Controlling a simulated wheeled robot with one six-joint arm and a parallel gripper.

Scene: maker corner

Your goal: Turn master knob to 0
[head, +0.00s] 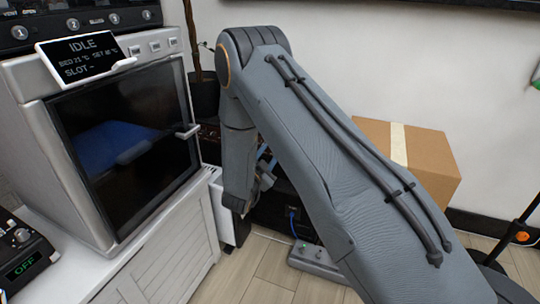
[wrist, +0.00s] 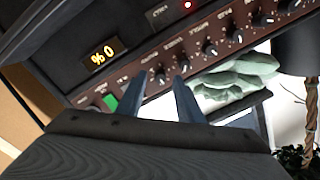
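In the wrist view a brown control panel (wrist: 135,93) carries a row of several dark knobs with small labels that appear upside down. I cannot read which knob is the master. The nearest knob (wrist: 160,77) is close to the tip of my left finger. I cannot tell whether a finger touches the knob. In the head view my gripper (head: 262,178) is low behind my arm and partly hidden.
A lit green switch (wrist: 110,102) and a red light (wrist: 187,5) are on the unit. A pale green cloth (wrist: 235,80) lies near the knobs. In the head view a white printer-like machine (head: 25,80) stands left on a white cabinet (head: 165,255). A cardboard box (head: 430,165) is at right.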

